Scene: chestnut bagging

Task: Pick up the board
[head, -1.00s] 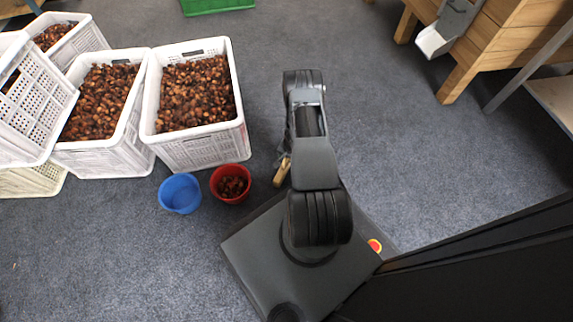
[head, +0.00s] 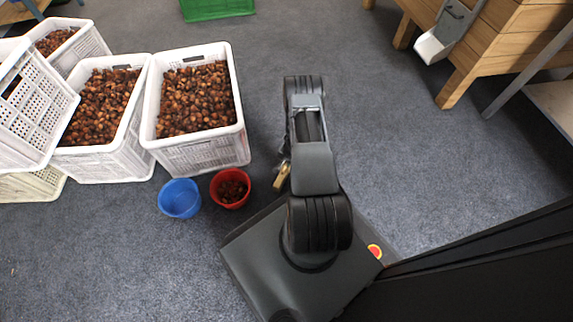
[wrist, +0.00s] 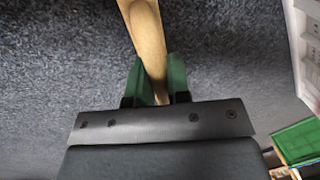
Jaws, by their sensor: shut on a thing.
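The board (wrist: 146,30) shows in the wrist view as a narrow, light wooden piece running up from between the two green fingers of my gripper (wrist: 157,75). The fingers are shut on it, one on each side. Its far end runs out of the top of that view. In the head view a short stretch of the board (head: 281,177) shows just left of my arm, close to the red bucket (head: 230,204). There my arm hides most of the gripper and the rest of the board.
White crates of chestnuts (head: 240,130) stand at the left, with a blue bucket (head: 180,212) in front. A green crate (head: 215,8) lies at the far edge. A wooden bench (head: 510,50) stands far right. Carpet between is clear.

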